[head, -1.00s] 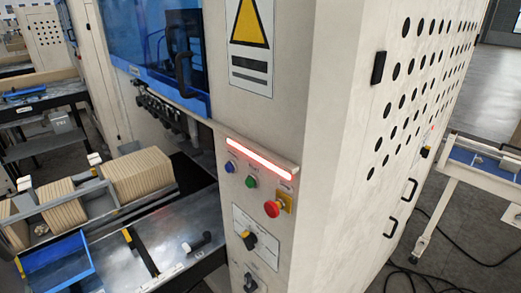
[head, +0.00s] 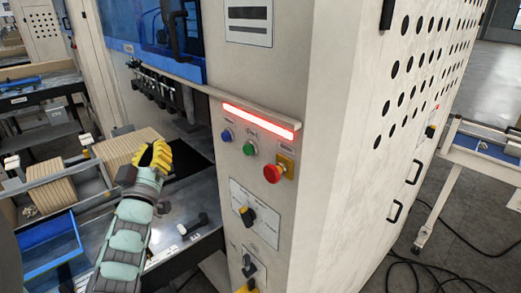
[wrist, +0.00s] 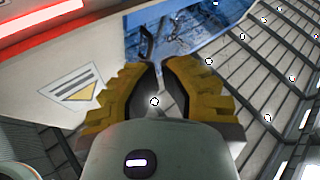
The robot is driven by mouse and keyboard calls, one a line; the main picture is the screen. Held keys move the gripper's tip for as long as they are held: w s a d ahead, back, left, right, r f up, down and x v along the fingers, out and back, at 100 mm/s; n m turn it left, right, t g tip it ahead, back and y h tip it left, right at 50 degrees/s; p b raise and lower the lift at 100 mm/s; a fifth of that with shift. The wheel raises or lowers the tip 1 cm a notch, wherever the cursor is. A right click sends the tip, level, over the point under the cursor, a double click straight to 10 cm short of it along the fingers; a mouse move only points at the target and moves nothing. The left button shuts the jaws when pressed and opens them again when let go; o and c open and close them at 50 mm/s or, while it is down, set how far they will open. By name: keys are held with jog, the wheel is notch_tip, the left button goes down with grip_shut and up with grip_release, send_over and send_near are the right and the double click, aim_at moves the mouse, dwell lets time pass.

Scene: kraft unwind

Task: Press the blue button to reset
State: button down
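The small round blue button (head: 226,135) is at the left end of a row on the pale cabinet's front, below a lit red light bar (head: 259,121). It is unobstructed in the head view; I cannot make it out in the wrist view. My gripper (head: 160,148), with yellow fingers, is raised to the left of the button and apart from it. In the wrist view, my gripper's fingers (wrist: 160,66) converge with only a narrow gap at the tips and nothing held; they look shut.
A green button (head: 249,148) and a red mushroom button (head: 273,173) on a yellow plate sit right of the blue one. Rotary switches (head: 247,216) are below. A blue machine window (head: 150,35) is above left. A blue tray (head: 47,245) and cardboard stacks lie left.

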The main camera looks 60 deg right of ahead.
aim_at(226, 137)
jog(key=shift+n+g+y, duration=0.4)
jog(key=shift+g+y, duration=0.1)
jog(key=shift+g, duration=0.2)
jog(key=d+f, duration=0.2)
jog(key=d, duration=0.1)
jog(key=s+d+f, duration=0.1)
jog(key=shift+d+b, duration=0.25)
jog(key=shift+b, duration=0.1)
jog(key=s+d+b, duration=0.2)
jog(key=d+b, duration=0.3)
jog(key=d, duration=0.3)
jog(key=shift+d, duration=0.25)
jog(key=c, duration=1.6)
grip_release()
grip_shut()
jog(key=shift+w, duration=0.1)
